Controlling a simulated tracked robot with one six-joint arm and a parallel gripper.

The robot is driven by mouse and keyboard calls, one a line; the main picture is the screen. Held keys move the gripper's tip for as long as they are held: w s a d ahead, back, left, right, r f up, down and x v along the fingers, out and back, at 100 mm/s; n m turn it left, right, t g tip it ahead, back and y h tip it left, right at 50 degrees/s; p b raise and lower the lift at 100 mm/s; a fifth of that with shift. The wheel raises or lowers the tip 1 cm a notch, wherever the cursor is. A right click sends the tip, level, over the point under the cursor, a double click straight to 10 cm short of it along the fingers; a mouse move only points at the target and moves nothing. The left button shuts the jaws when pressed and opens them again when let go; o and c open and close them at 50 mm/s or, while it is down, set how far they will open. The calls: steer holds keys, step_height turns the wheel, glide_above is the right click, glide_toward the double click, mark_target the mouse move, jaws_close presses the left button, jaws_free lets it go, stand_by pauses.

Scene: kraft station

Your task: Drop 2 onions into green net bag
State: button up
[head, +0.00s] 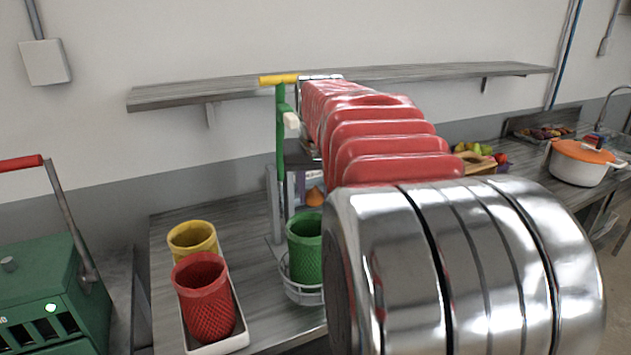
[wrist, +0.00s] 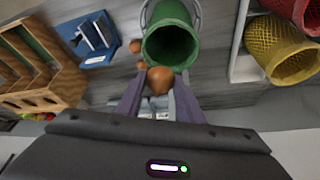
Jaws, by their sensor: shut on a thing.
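The green net bag (head: 305,262) stands open in a white wire holder on the table, left of my arm in the head view. In the wrist view the green net bag (wrist: 170,22) shows its open mouth, with no onion visible inside. My gripper (wrist: 160,86) is shut on an onion (wrist: 158,80), held between its two fingers near the bag's mouth. Two more onions, one farther (wrist: 136,46) and one nearer (wrist: 141,65), lie beside the bag. In the head view an onion (head: 315,197) shows behind the bag; my arm hides most of that area.
A red net bag (head: 208,300) and a yellow net bag (head: 192,238) stand in a white tray (head: 238,318) to the left. A green lever with a yellow handle (head: 279,80) rises behind the green bag. A wooden crate (wrist: 45,65) and blue holder (wrist: 95,40) are near.

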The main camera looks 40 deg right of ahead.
steer(key=shift+f, duration=0.75)
steer(key=o, duration=1.1)
steer(key=shift+r, duration=0.15)
steer(key=v, duration=1.3)
steer(key=shift+s+a+r, duration=0.15)
steer(key=shift+r, duration=0.05)
